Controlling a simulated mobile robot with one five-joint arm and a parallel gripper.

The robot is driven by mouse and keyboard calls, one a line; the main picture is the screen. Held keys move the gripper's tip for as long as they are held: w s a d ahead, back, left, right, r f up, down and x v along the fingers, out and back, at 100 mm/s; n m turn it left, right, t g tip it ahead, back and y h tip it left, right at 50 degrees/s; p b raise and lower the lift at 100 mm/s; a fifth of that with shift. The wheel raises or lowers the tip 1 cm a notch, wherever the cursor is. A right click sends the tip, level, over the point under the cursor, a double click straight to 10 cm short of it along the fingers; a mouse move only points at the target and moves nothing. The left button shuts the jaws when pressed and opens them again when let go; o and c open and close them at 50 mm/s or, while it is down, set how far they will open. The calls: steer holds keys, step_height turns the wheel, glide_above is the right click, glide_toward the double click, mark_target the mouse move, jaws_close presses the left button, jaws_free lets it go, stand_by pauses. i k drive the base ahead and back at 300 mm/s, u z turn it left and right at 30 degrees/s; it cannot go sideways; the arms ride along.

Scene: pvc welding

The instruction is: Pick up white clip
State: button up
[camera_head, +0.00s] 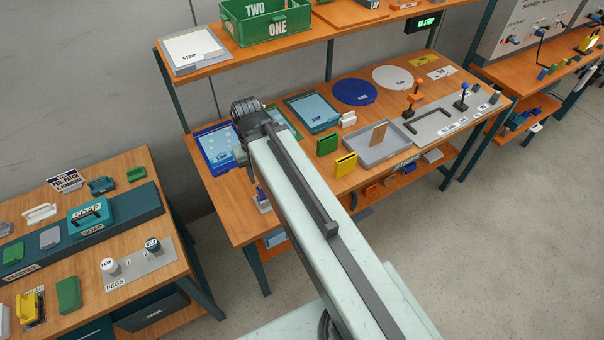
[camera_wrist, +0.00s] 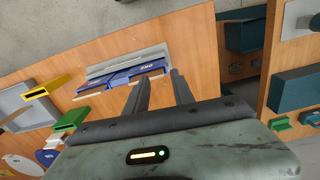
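A small white block-shaped thing, which may be the white clip (camera_head: 348,119), lies on the middle workbench between the teal-framed pad and the grey tray. A small white piece (camera_wrist: 54,139) near the left edge of the wrist view, beside the green block, may be the same thing. My gripper (camera_wrist: 159,82) is open and empty, with its two dark fingers apart. It is over the left part of the workbench, its tips near a blue tray (camera_wrist: 125,77). In the head view my arm hides most of the gripper.
The grey tray (camera_head: 366,156) holds a wooden piece. Green (camera_head: 327,144) and yellow (camera_head: 346,165) blocks stand beside it. An upper shelf (camera_head: 240,70) runs above the bench's back. A separate table (camera_head: 140,167) stands at left. Open floor (camera_head: 510,240) lies to the right.

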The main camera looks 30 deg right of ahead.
mark_target(349, 119)
steer(key=u, duration=2.45)
steer(key=k, duration=1.65)
steer(key=z, duration=1.2)
steer(key=i, duration=1)
steer(key=u, duration=0.05)
